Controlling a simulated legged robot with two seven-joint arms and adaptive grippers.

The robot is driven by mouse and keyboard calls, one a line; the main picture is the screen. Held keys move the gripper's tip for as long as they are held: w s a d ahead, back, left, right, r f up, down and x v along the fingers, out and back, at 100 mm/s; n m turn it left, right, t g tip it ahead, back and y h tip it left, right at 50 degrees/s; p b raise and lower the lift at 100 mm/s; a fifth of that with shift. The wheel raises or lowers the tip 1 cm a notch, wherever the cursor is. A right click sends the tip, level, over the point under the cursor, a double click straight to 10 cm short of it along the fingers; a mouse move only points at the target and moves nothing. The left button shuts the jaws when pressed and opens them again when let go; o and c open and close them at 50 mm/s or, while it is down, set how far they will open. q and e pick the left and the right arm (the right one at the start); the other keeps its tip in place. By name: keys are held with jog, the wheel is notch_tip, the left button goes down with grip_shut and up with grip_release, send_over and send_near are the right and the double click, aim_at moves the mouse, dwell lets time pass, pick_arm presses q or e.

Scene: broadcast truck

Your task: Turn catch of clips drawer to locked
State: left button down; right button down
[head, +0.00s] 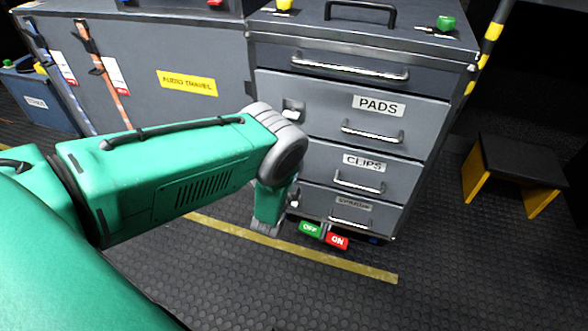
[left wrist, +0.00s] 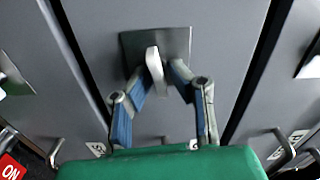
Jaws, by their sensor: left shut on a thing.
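The clips drawer (head: 376,181) is a grey front with a "CLIPS" label, between the pads drawer above and another drawer below. It looks shut. In the head view my left forearm hides its catch. In the left wrist view the catch is a pale lever (left wrist: 153,62) on a dark square plate (left wrist: 182,42). The lever lies roughly parallel to the gaps between drawers, slightly tilted. My left gripper (left wrist: 159,72) is shut on the lever, one blue-grey finger on each side. Its fingertips are hidden in the head view. My right gripper is not in view.
The pads drawer (head: 340,104) has its own catch (head: 293,107). Bar handles stick out from the drawers. Green "OFF" (head: 310,229) and red "ON" (head: 337,241) tags sit at the cabinet's foot. A black-topped stool (head: 520,159) stands right. Open floor lies in front.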

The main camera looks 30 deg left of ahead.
pick_arm(q)
jog(key=shift+s+d+f+m, duration=0.1)
jog(key=shift+d+f+m, duration=0.2)
jog(key=shift+m, duration=0.4)
jog(key=shift+m+b, duration=0.3)
jog(key=c, duration=1.7)
grip_release()
jog(key=shift+a, duration=0.1)
jog(key=shift+s, duration=0.1)
jog(key=v, duration=1.1)
jog(key=shift+s, duration=0.35)
jog(key=shift+f, duration=0.1)
